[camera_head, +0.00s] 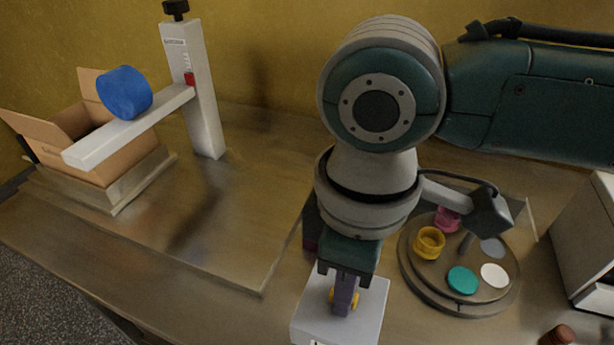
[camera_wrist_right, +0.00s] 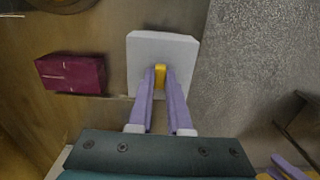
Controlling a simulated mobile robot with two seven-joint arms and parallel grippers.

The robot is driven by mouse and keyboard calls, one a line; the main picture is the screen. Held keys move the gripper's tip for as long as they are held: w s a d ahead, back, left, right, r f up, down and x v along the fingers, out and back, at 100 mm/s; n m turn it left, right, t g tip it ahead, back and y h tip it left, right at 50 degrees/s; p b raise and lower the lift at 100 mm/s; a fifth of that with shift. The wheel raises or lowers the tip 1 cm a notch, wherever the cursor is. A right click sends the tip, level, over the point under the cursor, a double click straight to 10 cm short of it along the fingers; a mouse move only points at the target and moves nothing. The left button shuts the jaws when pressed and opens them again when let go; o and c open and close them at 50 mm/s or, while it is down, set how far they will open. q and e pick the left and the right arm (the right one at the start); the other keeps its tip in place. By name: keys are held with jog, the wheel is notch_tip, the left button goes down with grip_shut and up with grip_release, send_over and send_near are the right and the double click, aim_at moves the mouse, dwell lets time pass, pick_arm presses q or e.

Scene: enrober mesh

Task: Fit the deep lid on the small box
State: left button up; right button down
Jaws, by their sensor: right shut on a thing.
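A white square-topped piece (camera_head: 372,309), which looks like the deep lid, sits at the bottom centre of the head view. In the right wrist view this lid (camera_wrist_right: 150,45) shows a yellow tab. My right gripper (camera_wrist_right: 160,84) is shut on that tab, its purple fingers on either side. In the head view my right gripper (camera_head: 343,300) points down onto the lid. A maroon box (camera_wrist_right: 72,73), perhaps the small box, stands apart to the lid's left in the wrist view; my arm mostly hides it in the head view. Purple finger-like parts (camera_wrist_right: 290,166) at the wrist view's lower right are probably my left gripper, cut off.
A round turntable (camera_head: 458,305) with coloured discs and rings stands right of my wrist. A white post with a side arm (camera_head: 207,105) and a blue roll (camera_head: 124,92) stands left, by an open carton (camera_head: 52,130). The board (camera_head: 235,250) between is clear.

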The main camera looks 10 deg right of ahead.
jog(key=shift+f, duration=0.35)
dwell(0.3)
jog(key=shift+f+b, duration=0.35)
jog(key=shift+b, duration=0.1)
jog(key=shift+f, duration=0.45)
jog(key=shift+f+b, duration=0.35)
jog(key=shift+b, duration=0.05)
jog(key=shift+f, duration=0.45)
jog(key=shift+f+b, duration=0.35)
jog(key=shift+f, duration=0.5)
jog(key=c, duration=0.8)
grip_release()
